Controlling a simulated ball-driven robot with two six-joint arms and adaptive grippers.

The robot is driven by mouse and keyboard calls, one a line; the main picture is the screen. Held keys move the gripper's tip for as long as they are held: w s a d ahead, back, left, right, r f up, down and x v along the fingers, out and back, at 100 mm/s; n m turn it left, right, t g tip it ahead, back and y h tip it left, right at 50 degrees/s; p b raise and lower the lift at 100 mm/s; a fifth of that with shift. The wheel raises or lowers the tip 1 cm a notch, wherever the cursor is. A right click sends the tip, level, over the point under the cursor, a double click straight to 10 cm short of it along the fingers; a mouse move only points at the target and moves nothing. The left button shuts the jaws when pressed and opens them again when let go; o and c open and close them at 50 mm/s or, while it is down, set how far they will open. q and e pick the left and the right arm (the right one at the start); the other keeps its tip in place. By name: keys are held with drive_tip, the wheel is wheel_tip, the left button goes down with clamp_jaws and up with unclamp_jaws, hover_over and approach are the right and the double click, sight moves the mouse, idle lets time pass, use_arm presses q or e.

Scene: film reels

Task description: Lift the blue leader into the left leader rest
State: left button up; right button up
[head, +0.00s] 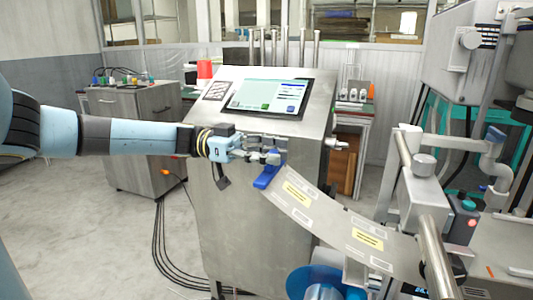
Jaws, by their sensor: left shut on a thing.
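The blue leader (265,180) is a small blue piece at the upper left end of a grey printed film strip (325,218). My left gripper (274,158) comes in from the left and is shut on the blue leader, in front of the grey console. The strip slopes down to the right toward a metal roller. I cannot make out the left leader rest for certain. My right gripper is not in view.
The grey console (235,215) with a tilted screen (268,97) stands right behind my left gripper. A blue reel (318,282) sits low at the front. Machinery with a metal roller (436,255) fills the right. Dark cables (160,245) lie on the floor at left.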

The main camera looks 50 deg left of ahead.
use_arm(q)
drive_tip(key=w+d+f+b, duration=0.3)
drive_tip(key=w+d+b, duration=0.2)
drive_tip(key=d+b, duration=0.2)
drive_tip(key=shift+d, duration=0.7)
idle(0.9)
drive_tip(key=shift+f, duration=0.1)
